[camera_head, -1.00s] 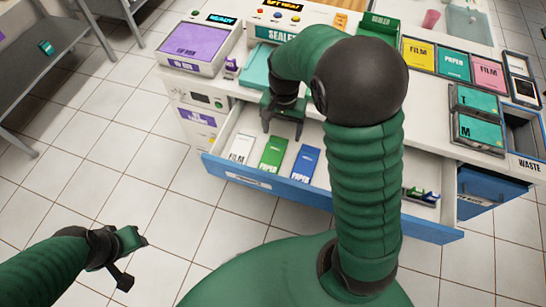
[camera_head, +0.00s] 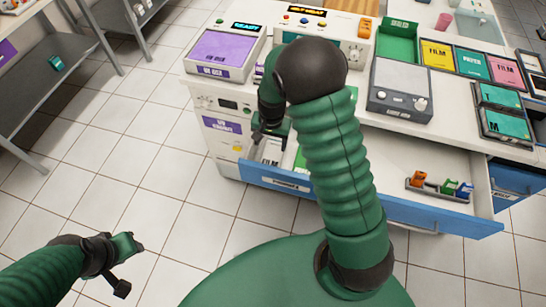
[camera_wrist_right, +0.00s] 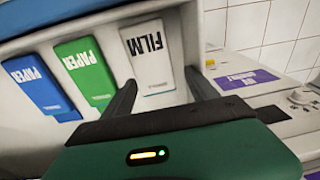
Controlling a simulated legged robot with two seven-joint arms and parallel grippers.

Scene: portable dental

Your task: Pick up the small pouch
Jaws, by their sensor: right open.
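Several flat pouches lie in a row in the open drawer (camera_head: 285,181): a white FILM pouch (camera_wrist_right: 153,60), a green PAPER pouch (camera_wrist_right: 84,68) and a blue PAPER pouch (camera_wrist_right: 40,85). Which one is the small pouch I cannot tell. In the head view the white pouch (camera_head: 270,153) is partly covered by my right gripper (camera_head: 266,134). In the right wrist view my right gripper (camera_wrist_right: 160,80) is open and empty, with its fingers on either side of the white pouch's lower part. Contact cannot be told. My left gripper (camera_head: 127,265) is open and empty over the floor.
The sealer (camera_head: 315,27), a purple-topped device (camera_head: 224,50) and a grey box with a knob (camera_head: 400,90) stand on the counter above the drawer. A small rack with coloured clips (camera_head: 437,186) is in the drawer's right part. The drawer front (camera_head: 420,215) projects towards me.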

